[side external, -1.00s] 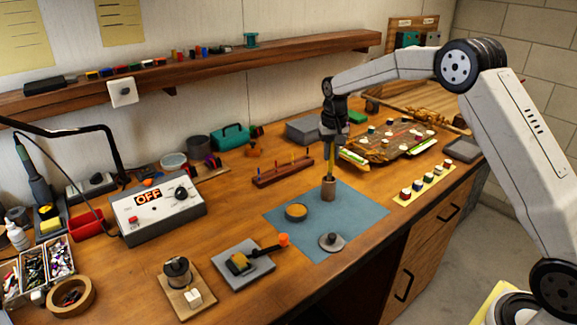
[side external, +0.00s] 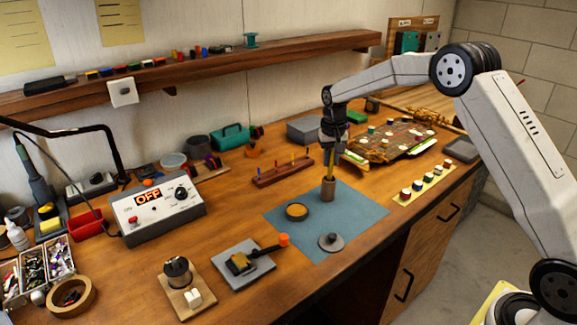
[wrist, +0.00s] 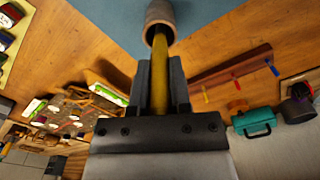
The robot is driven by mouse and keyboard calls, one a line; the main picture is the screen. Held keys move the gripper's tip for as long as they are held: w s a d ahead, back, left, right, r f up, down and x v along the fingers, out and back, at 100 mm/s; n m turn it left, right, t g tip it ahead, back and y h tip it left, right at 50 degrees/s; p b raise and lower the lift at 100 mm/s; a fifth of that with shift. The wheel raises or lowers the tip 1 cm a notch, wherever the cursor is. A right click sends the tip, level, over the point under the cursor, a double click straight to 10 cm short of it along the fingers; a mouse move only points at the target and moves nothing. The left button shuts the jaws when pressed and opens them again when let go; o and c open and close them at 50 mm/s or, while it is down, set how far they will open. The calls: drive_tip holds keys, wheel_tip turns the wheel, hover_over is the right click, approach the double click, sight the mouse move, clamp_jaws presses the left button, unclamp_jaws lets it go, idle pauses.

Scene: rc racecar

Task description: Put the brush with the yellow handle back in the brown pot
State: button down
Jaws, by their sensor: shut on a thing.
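The brown pot (side external: 328,190) stands upright on the blue mat (side external: 362,212). My gripper (side external: 331,150) is above the pot, pointing down, and is shut on the brush with the yellow handle (side external: 330,168). In the wrist view the yellow handle (wrist: 179,85) lies between the two fingers (wrist: 161,82) and runs to the mouth of the pot (wrist: 160,20). Its far end is inside the rim, and the bristles are hidden. How deep the brush sits in the pot cannot be told.
A round dish with tan contents (side external: 297,211) and a grey round lid (side external: 331,241) lie on the mat. A dark red rack (side external: 283,170) stands behind. A car chassis (side external: 390,145) and a yellow strip of small pots (side external: 424,184) are right. The mat's right side is clear.

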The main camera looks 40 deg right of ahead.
drive_tip(key=shift+f, duration=1.2)
drive_tip(key=shift+c, duration=0.4)
unclamp_jaws()
drive_tip(key=shift+r, duration=0.15)
drive_tip(key=shift+r, duration=4.4)
